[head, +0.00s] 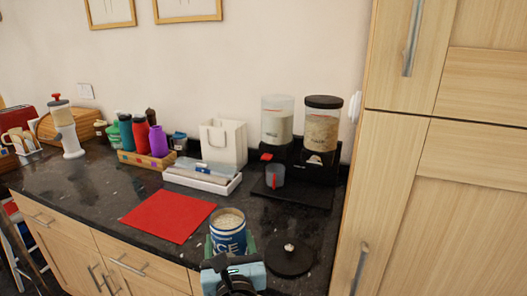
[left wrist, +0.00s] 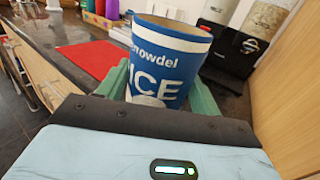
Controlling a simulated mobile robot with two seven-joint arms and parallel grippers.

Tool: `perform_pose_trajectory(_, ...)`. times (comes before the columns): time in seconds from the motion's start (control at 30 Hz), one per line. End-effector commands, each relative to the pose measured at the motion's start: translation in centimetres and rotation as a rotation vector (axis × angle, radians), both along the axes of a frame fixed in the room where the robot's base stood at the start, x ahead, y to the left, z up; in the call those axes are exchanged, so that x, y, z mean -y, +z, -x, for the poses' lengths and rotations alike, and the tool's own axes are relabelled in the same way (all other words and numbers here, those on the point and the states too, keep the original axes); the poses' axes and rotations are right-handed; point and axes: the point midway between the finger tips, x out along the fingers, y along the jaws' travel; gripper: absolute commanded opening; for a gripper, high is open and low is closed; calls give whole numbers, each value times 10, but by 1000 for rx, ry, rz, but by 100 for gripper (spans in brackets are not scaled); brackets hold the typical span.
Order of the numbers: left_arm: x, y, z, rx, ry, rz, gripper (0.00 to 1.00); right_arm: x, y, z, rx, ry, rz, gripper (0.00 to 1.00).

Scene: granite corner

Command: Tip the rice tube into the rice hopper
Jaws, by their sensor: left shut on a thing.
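The rice tube (head: 228,236) is blue and white, with an open top showing pale grains. My left gripper (head: 231,246) is shut around it and holds it upright near the counter's front edge. In the left wrist view the tube (left wrist: 170,55) sits between the green fingers, and part of its lettering reads "ICE". Two clear hoppers stand on a black base at the back right. The left hopper (head: 277,122) has no dark lid and is partly filled with pale grain; its label is too small to read surely. The right hopper (head: 322,125) wears a dark lid. My right gripper is out of view.
A round black lid (head: 290,257) lies right of the tube. A grey cup (head: 275,175) stands below the left hopper. A tall wooden cabinet (head: 400,190) bounds the right side.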

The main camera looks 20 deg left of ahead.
Motion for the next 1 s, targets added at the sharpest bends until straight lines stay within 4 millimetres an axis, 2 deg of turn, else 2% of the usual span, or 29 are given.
perform_pose_trajectory(0.33,-1,0,1,4,-4,-3,29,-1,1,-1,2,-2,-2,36)
perform_pose_trajectory(0.47,-6,-8,11,9,-44,-17,29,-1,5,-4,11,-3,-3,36)
perform_pose_trajectory(0.7,-14,-32,54,22,-245,-43,29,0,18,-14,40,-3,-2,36)
perform_pose_trajectory(0.9,-9,-44,92,14,-421,-24,29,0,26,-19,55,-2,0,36)
perform_pose_trajectory(1.0,-5,-47,104,9,-477,-13,29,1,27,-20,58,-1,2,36)
